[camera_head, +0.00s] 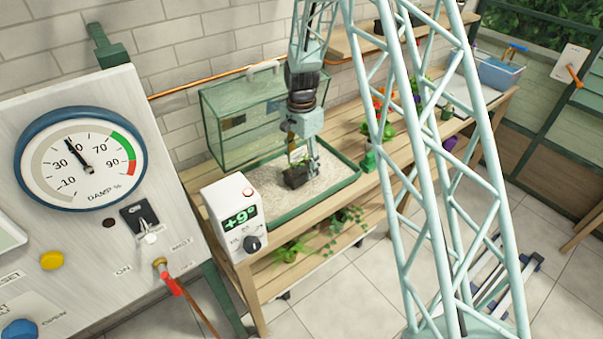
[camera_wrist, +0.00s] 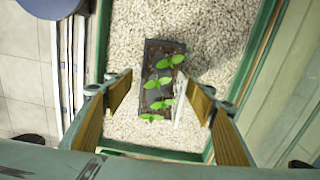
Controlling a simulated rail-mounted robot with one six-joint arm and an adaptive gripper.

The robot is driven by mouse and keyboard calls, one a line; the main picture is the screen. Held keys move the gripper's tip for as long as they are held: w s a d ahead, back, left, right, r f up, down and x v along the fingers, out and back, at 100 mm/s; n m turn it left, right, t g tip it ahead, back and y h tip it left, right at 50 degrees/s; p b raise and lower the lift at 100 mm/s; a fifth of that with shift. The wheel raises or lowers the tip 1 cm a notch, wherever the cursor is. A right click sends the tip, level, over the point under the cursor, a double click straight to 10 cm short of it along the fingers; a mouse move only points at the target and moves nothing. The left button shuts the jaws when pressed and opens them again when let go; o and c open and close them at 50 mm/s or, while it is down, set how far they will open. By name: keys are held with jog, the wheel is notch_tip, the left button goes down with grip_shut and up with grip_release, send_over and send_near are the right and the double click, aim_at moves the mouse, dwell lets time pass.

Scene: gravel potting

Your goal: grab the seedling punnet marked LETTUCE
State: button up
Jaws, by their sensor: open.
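A dark seedling punnet (camera_head: 295,178) with several green seedlings stands on pale gravel in a green-rimmed tray (camera_head: 336,189). In the wrist view the punnet (camera_wrist: 152,103) lies between the two wooden-padded fingers of my gripper (camera_wrist: 160,96). A white label (camera_wrist: 180,110) shows at its right side, but no lettering is readable. My gripper (camera_head: 302,158) is open and pointed down over the punnet in the head view. Gaps show between the punnet and both fingers. How deep the fingertips reach beside the punnet cannot be told.
A green-framed glass lid (camera_head: 235,125) stands open behind the tray. A white control box (camera_head: 234,218) reading +9 is at the tray's front left. A green bottle (camera_head: 369,158) and potted plants (camera_head: 386,131) are on the bench to the right. Gravel around the punnet is clear.

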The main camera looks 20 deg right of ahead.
aim_at(301, 168)
jog(key=shift+f, duration=1.85)
jog(key=c, duration=1.1)
